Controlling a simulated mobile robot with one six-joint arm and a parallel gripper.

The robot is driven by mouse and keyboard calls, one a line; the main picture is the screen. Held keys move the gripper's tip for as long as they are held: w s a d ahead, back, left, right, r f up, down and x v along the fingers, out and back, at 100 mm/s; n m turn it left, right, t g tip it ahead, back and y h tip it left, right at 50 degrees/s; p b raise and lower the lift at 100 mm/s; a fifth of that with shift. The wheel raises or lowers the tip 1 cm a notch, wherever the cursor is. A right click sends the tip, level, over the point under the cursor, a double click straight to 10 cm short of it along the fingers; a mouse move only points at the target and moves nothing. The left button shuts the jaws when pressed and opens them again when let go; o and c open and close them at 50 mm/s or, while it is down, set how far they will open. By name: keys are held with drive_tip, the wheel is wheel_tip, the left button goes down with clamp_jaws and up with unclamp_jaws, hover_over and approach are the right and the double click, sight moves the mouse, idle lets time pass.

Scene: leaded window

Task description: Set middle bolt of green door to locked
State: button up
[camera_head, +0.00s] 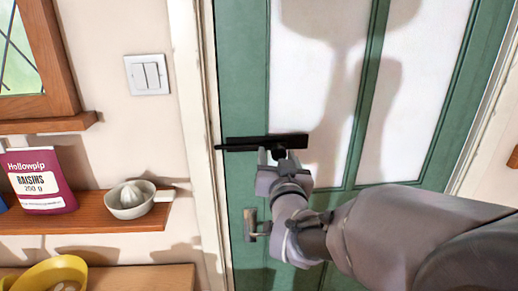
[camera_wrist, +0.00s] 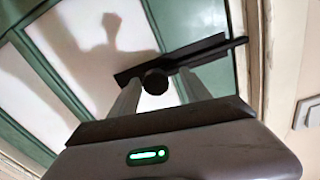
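The green door (camera_head: 232,80) has a black bolt (camera_head: 240,144) mounted across its left part; its thin rod end reaches left to the edge of the white frame. In the wrist view the bolt (camera_wrist: 205,50) runs diagonally, with a round black knob (camera_wrist: 155,81) facing the camera. My gripper (camera_head: 272,156) is at the bolt in the head view. In the wrist view my gripper (camera_wrist: 158,92) has its two pale fingers apart, one on each side of the knob, with visible gaps. Whether the rod enters the frame is unclear.
A door handle (camera_head: 251,224) sits below the bolt, close to my arm. Left of the white door frame (camera_head: 190,90) are a light switch (camera_head: 147,74), a shelf (camera_head: 90,222) with a raisins bag (camera_head: 38,182) and a juicer (camera_head: 131,200), and a yellow bowl (camera_head: 50,272).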

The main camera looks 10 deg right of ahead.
drive_tip(key=shift+d, duration=0.1)
drive_tip(key=s+b, duration=0.8)
drive_tip(key=s, duration=0.9)
drive_tip(key=shift+s+a+b, duration=0.25)
drive_tip(key=shift+a+b, duration=0.05)
drive_tip(key=shift+a, duration=0.1)
drive_tip(key=s+a+f+g+y, duration=0.2)
drive_tip(key=s+f+g, duration=0.15)
drive_tip(key=f, duration=0.35)
drive_tip(key=s+a+f+g+y, duration=0.1)
drive_tip(key=s+f+g+y, duration=0.15)
drive_tip(key=f+g, duration=0.3)
drive_tip(key=s+d+f+m+g+h, duration=0.2)
drive_tip(key=s+d+f+g, duration=0.1)
drive_tip(key=s+f, duration=0.4)
drive_tip(key=shift+s+d, duration=0.3)
drive_tip(key=shift+s, duration=0.15)
